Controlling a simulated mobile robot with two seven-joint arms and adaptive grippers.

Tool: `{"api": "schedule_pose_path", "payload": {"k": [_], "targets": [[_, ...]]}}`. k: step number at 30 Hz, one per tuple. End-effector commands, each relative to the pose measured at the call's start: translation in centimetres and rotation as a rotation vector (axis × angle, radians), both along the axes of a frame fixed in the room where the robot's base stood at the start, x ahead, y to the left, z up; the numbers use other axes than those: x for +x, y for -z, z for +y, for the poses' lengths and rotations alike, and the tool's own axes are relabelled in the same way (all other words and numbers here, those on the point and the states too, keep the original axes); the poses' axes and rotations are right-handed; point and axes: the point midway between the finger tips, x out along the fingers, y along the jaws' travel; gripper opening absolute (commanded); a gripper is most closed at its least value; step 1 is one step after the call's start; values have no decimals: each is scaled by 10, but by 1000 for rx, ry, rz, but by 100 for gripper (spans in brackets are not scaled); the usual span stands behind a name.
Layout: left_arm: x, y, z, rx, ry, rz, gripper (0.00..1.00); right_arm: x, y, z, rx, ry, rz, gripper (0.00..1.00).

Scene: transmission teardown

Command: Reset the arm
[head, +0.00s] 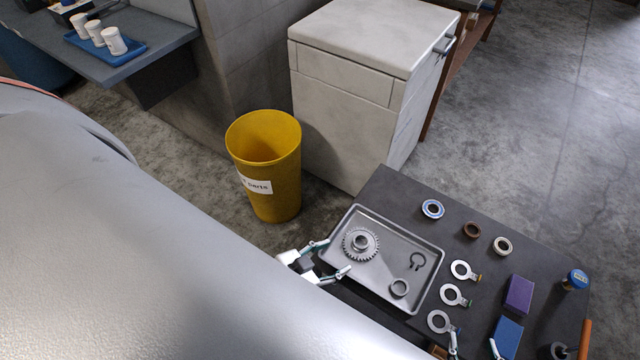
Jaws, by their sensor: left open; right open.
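My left gripper (330,259) is open and empty at the left edge of the grey metal tray (390,228). Its two fingers point toward a gear (361,243) in the tray, apart from it. My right gripper (474,346) is open at the bottom edge of the picture, with only its fingertips showing. One fingertip is near a flat ringed part (439,321), the other near a blue block (507,338). My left arm fills much of the lower left and hides what lies under it.
Several rings, a purple block (519,295) and a blue-capped jar (574,280) are on the dark table (385,184). A yellow bin (275,200) and a white cabinet (345,85) stand behind.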

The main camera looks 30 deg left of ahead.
Motion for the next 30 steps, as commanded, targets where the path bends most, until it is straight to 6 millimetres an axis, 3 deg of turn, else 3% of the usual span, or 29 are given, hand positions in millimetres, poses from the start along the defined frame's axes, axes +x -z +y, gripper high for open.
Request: {"api": "schedule_pose_path", "payload": {"k": [3,6,30], "targets": [[-14,2,19,32,-27,-13,51,0,0,0,0,0,1,50],[-16,1,24,42,-33,-19,51,0,0,0,0,0,1,50],[-16,2,23,41,-31,-18,51,0,0,0,0,0,0,50]]}}
